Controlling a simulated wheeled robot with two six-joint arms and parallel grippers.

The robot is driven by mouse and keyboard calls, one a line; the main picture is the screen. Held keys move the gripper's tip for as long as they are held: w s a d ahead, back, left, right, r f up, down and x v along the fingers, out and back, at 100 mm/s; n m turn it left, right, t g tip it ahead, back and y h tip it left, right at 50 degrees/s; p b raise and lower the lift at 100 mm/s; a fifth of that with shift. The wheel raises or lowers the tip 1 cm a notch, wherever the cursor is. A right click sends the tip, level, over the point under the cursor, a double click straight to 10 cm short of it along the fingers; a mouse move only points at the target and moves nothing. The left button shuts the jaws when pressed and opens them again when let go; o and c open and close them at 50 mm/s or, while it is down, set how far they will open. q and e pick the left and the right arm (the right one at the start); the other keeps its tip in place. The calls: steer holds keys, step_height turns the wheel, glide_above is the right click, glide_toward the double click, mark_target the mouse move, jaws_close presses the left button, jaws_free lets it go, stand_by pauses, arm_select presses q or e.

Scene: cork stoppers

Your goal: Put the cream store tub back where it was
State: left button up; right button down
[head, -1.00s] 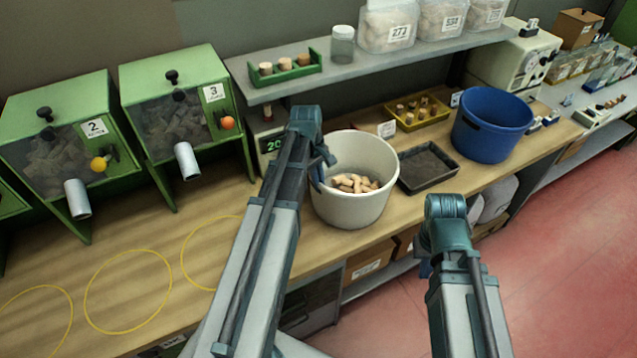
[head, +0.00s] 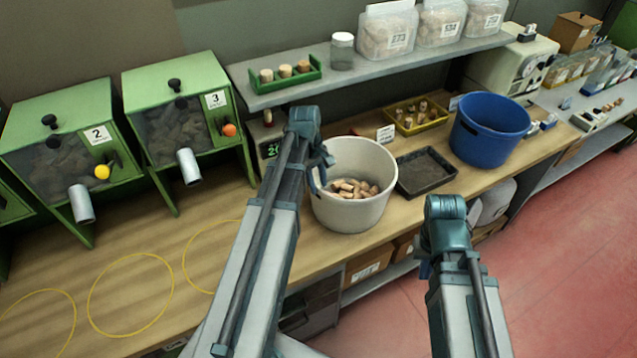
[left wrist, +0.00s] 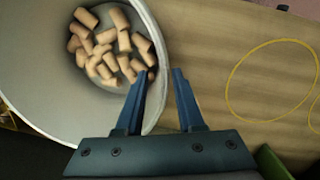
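The cream store tub (head: 352,212) stands upright on the wooden bench, with cork stoppers (head: 355,189) in its bottom. In the left wrist view the tub (left wrist: 60,118) fills the left side, with the corks (left wrist: 106,47) inside. My left gripper (head: 322,177) is at the tub's left rim. In the left wrist view its fingers (left wrist: 160,73) are apart, one over the inside of the tub and one outside, with the rim between them. I see a gap beside the rim. My right gripper (head: 426,262) is in front of the bench, right of the tub; its fingers are mostly hidden.
Yellow rings (head: 131,332) mark the bench at the left, with bare wood around them. Green dispensers (head: 180,85) stand behind. A black tray (head: 425,190) and a blue tub (head: 490,148) are right of the cream tub. A grey shelf (head: 385,67) runs above.

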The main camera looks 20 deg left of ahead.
arm_select(q)
step_height(320, 180, up, 10)
steer(key=a+p, duration=0.1)
steer(key=p, duration=0.8)
steer(key=shift+a, duration=0.25)
steer(key=shift+s+d, duration=0.1)
steer(key=s+d+m+y, duration=0.1)
steer(key=s+d+m, duration=0.6)
steer(key=d, duration=0.5)
steer(key=s+d+m+y, duration=0.1)
steer(key=s+d+m, duration=0.6)
steer(key=d+m, duration=0.3)
steer(key=shift+s+d+y, duration=0.3)
steer(key=shift+d+y, duration=0.1)
steer(key=shift+d, duration=0.55)
steer(key=shift+f+g, duration=0.1)
steer(key=shift+g, duration=0.2)
step_height(320, 180, down, 17)
steer(key=b, duration=1.7)
